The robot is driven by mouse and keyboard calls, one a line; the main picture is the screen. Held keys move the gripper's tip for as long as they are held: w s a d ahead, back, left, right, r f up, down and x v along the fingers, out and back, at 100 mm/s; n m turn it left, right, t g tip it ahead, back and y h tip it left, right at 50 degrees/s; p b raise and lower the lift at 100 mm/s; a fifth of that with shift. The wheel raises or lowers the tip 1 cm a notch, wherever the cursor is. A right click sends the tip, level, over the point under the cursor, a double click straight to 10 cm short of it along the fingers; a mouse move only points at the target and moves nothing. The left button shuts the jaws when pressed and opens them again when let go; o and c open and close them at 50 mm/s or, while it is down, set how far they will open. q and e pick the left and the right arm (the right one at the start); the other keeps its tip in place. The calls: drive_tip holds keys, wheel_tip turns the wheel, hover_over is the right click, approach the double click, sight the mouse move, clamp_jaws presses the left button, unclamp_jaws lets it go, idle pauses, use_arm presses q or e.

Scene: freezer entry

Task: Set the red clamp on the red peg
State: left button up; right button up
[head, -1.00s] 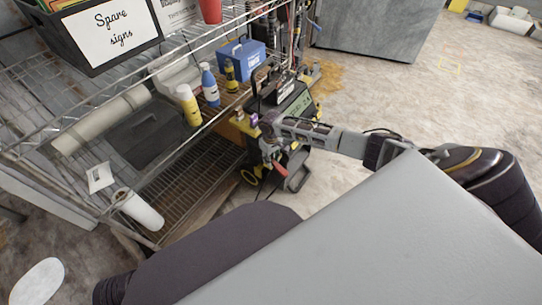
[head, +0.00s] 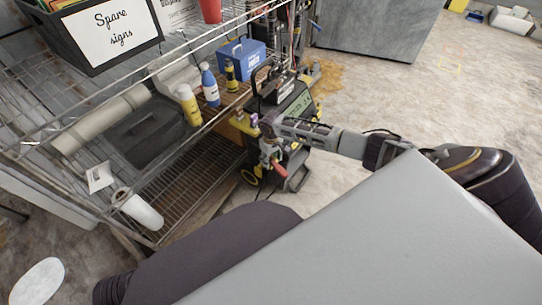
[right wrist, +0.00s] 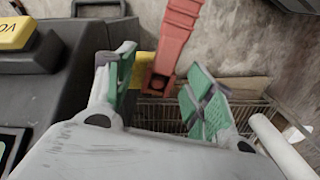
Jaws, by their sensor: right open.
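The red clamp (head: 279,170) hangs beside the dark battery charger cart, just below my right gripper (head: 267,140). In the right wrist view the red clamp (right wrist: 178,35) reaches down from the top, its lower end close to the gap between the green-padded fingers. My right gripper (right wrist: 155,76) is open, its fingers spread apart; I cannot tell whether either finger touches the clamp. I cannot make out the red peg. My left gripper is not in view.
The charger cart (head: 293,108) stands at the end of a wire shelf (head: 185,190). The shelf holds a blue box (head: 242,55), bottles and a black bin (head: 100,35). A grey cabinet (head: 375,28) is behind. Open concrete floor (head: 410,95) lies to the right.

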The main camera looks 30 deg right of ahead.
wheel_tip(320, 180, up, 12)
idle(0.7)
idle(0.9)
